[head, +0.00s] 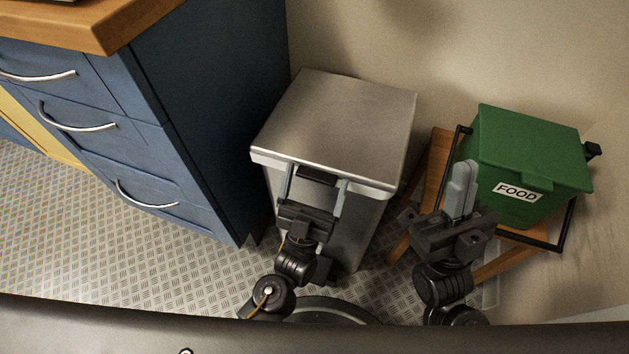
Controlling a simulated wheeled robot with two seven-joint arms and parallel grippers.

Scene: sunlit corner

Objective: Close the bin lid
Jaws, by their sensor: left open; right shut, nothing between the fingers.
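A silver metal bin (345,235) stands on the floor in the middle of the head view. Its flat lid (345,110) lies down over the top, with a pale rim along the front; no gap shows under the lid. My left gripper (315,178) is open at the lid's front edge, its two fingers apart in front of the rim. A small dark block shows between the fingers; I cannot tell whether it belongs to the bin or whether the fingers touch the rim. My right gripper (460,185) is shut and empty, right of the bin, in front of the green caddy.
A green caddy (555,170) labelled FOOD, with its lid down and a black handle, sits on a wooden stool (437,150) at the right. A blue drawer cabinet (215,100) with a wooden worktop stands close on the left. Walls are behind; patterned floor (120,240) is clear at lower left.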

